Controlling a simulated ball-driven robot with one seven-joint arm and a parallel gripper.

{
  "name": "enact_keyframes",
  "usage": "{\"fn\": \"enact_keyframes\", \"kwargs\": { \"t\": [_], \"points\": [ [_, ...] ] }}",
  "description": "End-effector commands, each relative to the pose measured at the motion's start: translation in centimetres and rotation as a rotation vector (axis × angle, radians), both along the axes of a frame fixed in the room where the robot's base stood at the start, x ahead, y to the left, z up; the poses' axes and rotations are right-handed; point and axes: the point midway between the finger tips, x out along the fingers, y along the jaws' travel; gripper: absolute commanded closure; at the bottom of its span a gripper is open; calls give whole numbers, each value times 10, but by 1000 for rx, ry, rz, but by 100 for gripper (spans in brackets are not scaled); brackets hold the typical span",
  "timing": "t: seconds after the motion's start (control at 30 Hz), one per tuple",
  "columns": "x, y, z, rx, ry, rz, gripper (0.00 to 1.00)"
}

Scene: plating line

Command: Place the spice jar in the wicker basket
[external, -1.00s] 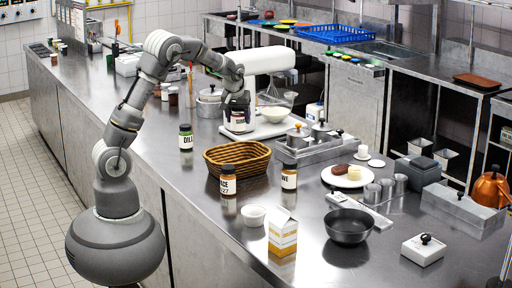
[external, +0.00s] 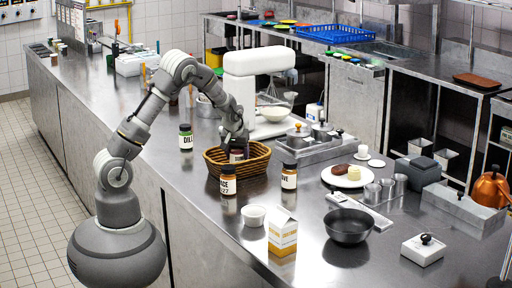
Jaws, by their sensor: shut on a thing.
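The wicker basket (external: 262,172) is brown, woven and oval, and stands on the steel counter. My gripper (external: 237,146) points down inside the left part of the basket's opening. It is shut on a spice jar (external: 237,156), a small dark-capped jar with a pale label. The front wall hides the jar's lower part, so I cannot tell whether it touches the basket floor.
A white stand mixer (external: 258,75) with a bowl stands behind the basket. A steel container rack (external: 312,153) is behind right. A small white bowl (external: 253,215), a carton (external: 283,233) and a black bowl (external: 349,226) are nearer the front.

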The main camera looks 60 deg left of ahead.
Motion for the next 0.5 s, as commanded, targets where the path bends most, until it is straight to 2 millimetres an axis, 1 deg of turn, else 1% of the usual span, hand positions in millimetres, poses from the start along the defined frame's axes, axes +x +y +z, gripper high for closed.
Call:
{"fn": "enact_keyframes", "kwargs": {
  "t": [0.03, 0.27, 0.37, 0.4, 0.47, 0.5],
  "points": [
    [0, 0, -6, 0, -2, 1, 77],
    [1, 0, -5, 0, -3, 0, 77],
    [0, 0, -8, 1, -2, 0, 77],
    [0, 0, -8, 0, -1, 0, 36],
    [0, 0, -8, 0, -1, 0, 22],
    [0, 0, -8, 0, -1, 0, 13]
  ]
}}
